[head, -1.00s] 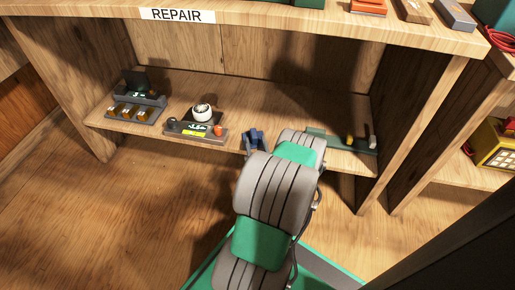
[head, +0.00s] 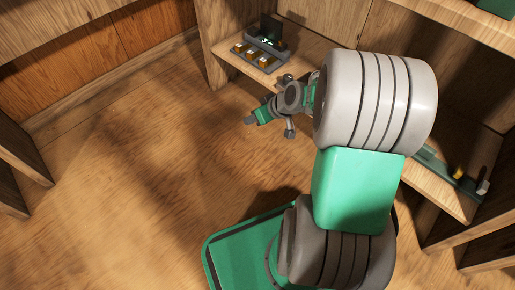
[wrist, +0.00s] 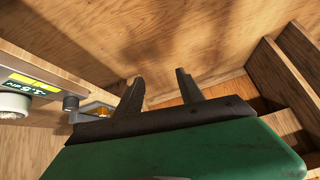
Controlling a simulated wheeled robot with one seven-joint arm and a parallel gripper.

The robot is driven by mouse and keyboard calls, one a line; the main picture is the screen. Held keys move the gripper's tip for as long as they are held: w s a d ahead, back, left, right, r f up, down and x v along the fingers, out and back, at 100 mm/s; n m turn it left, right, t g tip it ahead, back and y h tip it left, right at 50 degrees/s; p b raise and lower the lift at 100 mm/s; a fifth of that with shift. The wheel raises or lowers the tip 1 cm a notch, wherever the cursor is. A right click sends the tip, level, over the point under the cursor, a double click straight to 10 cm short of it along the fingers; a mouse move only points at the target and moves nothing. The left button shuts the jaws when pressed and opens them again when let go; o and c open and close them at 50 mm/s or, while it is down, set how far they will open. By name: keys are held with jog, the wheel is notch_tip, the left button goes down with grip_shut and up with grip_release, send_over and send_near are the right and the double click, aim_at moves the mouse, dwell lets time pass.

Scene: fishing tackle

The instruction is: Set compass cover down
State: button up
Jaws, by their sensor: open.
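My gripper (head: 252,119) is in front of the repair shelf's left end, over the wooden floor. In the wrist view its two dark fingers (wrist: 160,92) stand apart with nothing between them. A dark unit with a raised upright flap (head: 271,30) stands on the shelf, behind a grey tray with several amber pieces (head: 252,56). I cannot tell for certain which thing is the compass cover. My arm hides the middle of the shelf in the head view.
The wooden shelf (head: 228,62) has a side panel close to my gripper. A green rack with a yellow piece (head: 457,173) is on the shelf's right part. Open floor (head: 130,150) lies to the left, with another wooden cabinet (head: 22,150) at the far left.

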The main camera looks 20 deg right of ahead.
jog(key=s+a+r+m+g+h, duration=0.1)
jog(key=s+a+r+g, duration=0.1)
jog(key=s, duration=0.6)
jog(key=s+a+r+m+g+h, duration=0.2)
jog(key=s+a+r, duration=0.3)
jog(key=s, duration=0.4)
jog(key=shift+a+r+g, duration=0.3)
jog(key=shift+r+g, duration=0.15)
jog(key=shift+g, duration=0.15)
